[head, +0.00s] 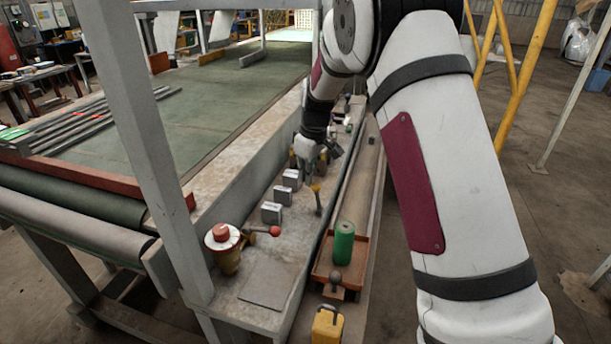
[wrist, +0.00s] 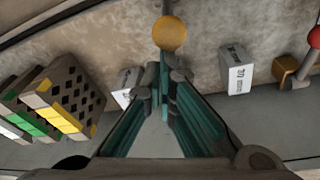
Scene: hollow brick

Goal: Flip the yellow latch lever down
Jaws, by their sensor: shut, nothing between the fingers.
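The yellow latch lever (head: 316,189) shows in the head view as a yellow knob on a thin dark stem that stands up from the grey ledge. In the head view my gripper (head: 306,162) is low over the ledge, behind the lever. The lever's base is hard to make out.
Grey blocks (head: 271,213) line the ledge; a labelled one (wrist: 236,72) shows in the wrist view. A red-knobbed lever (head: 275,231) is nearer. Striped hollow bricks (wrist: 62,98) are at wrist-view left. A green cylinder (head: 344,243) stands in an orange tray (head: 362,262).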

